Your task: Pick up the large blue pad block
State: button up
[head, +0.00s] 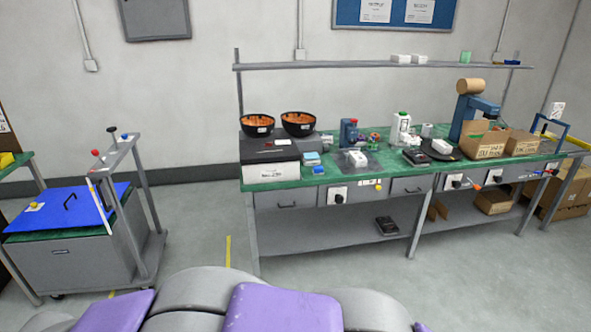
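A wide flat blue pad (105,203) with a dark handle lies on the grey cart at the left. A small light-blue block (312,157) sits on the green bench top, beside the white-fronted box. Another small dark-blue item (511,62) lies on the shelf above the bench at the right. I cannot tell for sure which of these is the large blue pad block. My gripper is not in view; only purple and grey parts of my own body show at the bottom.
The long bench (273,185) holds two black bowls (298,124) of orange items, small devices, a blue stand (470,108) and open cardboard boxes (480,143). The wheeled cart (60,262) has a raised grey frame. Bare floor lies between cart and bench.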

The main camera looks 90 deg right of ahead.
aim_at(319, 170)
jog(key=z, duration=3.1)
jog(key=i+j, duration=0.15)
jog(key=i, duration=0.3)
jog(key=i+j, duration=0.15)
jog(key=i, duration=0.35)
jog(key=i+j, duration=0.1)
jog(key=i, duration=0.35)
jog(key=i+j, duration=0.15)
jog(key=i, duration=0.35)
jog(key=i+j+z, duration=0.1)
jog(key=i, duration=0.35)
jog(key=i+j, duration=0.25)
jog(key=i, duration=0.2)
